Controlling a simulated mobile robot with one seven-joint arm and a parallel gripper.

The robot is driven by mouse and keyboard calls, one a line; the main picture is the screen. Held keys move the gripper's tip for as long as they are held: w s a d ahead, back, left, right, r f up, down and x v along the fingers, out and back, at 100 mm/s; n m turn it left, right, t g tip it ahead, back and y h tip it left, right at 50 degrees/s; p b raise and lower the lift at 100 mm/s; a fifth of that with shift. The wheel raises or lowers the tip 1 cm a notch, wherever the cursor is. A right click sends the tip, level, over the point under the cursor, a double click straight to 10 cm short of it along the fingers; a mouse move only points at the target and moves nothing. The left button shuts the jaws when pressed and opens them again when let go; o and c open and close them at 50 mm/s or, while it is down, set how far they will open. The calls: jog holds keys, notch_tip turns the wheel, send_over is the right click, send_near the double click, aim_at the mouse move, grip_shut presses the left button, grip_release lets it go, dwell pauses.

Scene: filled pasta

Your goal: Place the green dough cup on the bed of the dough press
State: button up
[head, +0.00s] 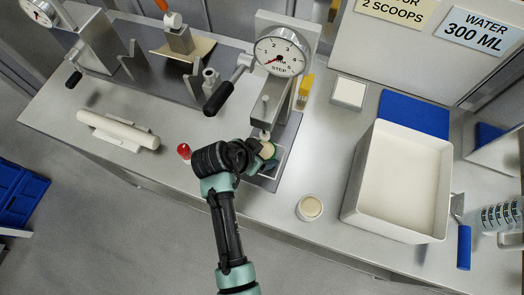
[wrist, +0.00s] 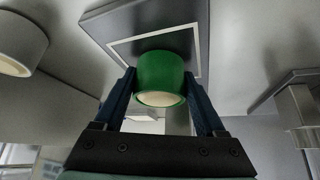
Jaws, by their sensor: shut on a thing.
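The green dough cup (wrist: 163,72) sits between the two fingers of my gripper (wrist: 160,84) in the wrist view, with pale dough at its open end. In the head view a bit of the cup (head: 267,150) shows beside my wrist, over the bed of the dough press (head: 268,182). The bed (wrist: 185,15) shows behind the cup in the wrist view as a dark plate with a light square outline. I cannot tell whether the cup touches the bed. The dough press (head: 285,85) stands behind, with a dial and a black-handled lever.
A cream cup (head: 310,208) stands to the right of the bed. A large white bin (head: 350,205) is farther right. A red object (head: 184,151) lies left of my wrist, and a rolling pin (head: 118,130) lies at far left.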

jog(key=shift+f, duration=0.2)
jog(key=o, duration=1.4)
jog(key=shift+o, duration=0.2)
jog(key=shift+r, duration=0.1)
jog(key=shift+r, duration=0.25)
jog(key=v, duration=1.2)
jog(key=shift+f, duration=0.1)
